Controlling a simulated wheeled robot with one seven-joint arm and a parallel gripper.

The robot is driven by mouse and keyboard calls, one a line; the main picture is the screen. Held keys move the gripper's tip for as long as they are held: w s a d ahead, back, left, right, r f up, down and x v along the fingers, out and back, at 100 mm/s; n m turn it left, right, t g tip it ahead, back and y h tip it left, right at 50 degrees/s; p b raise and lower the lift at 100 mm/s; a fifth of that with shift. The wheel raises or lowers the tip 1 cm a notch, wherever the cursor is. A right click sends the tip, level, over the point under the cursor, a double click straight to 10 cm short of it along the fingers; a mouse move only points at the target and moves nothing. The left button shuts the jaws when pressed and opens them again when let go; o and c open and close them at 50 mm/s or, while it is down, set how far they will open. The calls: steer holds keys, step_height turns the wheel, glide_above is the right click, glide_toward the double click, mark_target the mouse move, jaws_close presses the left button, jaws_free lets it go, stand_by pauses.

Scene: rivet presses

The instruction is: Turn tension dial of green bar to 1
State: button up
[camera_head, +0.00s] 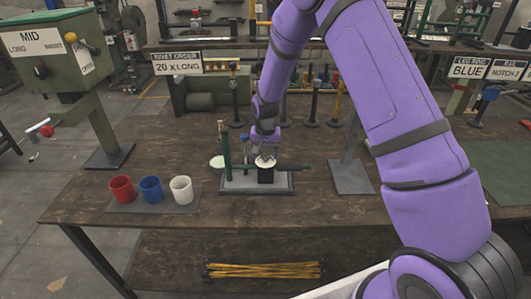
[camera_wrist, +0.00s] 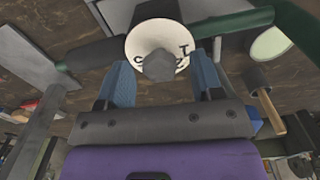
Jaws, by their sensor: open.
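The white tension dial (camera_head: 265,161) sits on top of a black block on a grey base plate (camera_head: 240,186). In the wrist view the dial (camera_wrist: 143,41) is a white disc with dark marks, partly hidden, around a grey knob (camera_wrist: 158,67). The marks are seen turned, so I cannot tell the setting. The green bar (camera_wrist: 235,22) runs right from the dial in the wrist view. My gripper (camera_head: 264,150) is just above the dial, pointing down. In the wrist view its blue fingers (camera_wrist: 162,82) are open on both sides of the knob, apparently not gripping it.
A green post (camera_head: 227,150) stands left of my gripper on the same plate. Red (camera_head: 121,189), blue (camera_head: 151,189) and white (camera_head: 181,190) cups stand at the front left. A grey stand (camera_head: 350,178) is to the right. Signs and tools line the back.

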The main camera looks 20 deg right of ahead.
steer(key=c, duration=0.9)
steer(key=shift+n, duration=0.4)
steer(key=n, duration=0.3)
steer(key=shift+n, duration=0.3)
steer(key=n, duration=0.3)
steer(key=shift+n, duration=0.4)
steer(key=n, duration=0.4)
steer(key=shift+n, duration=1.8)
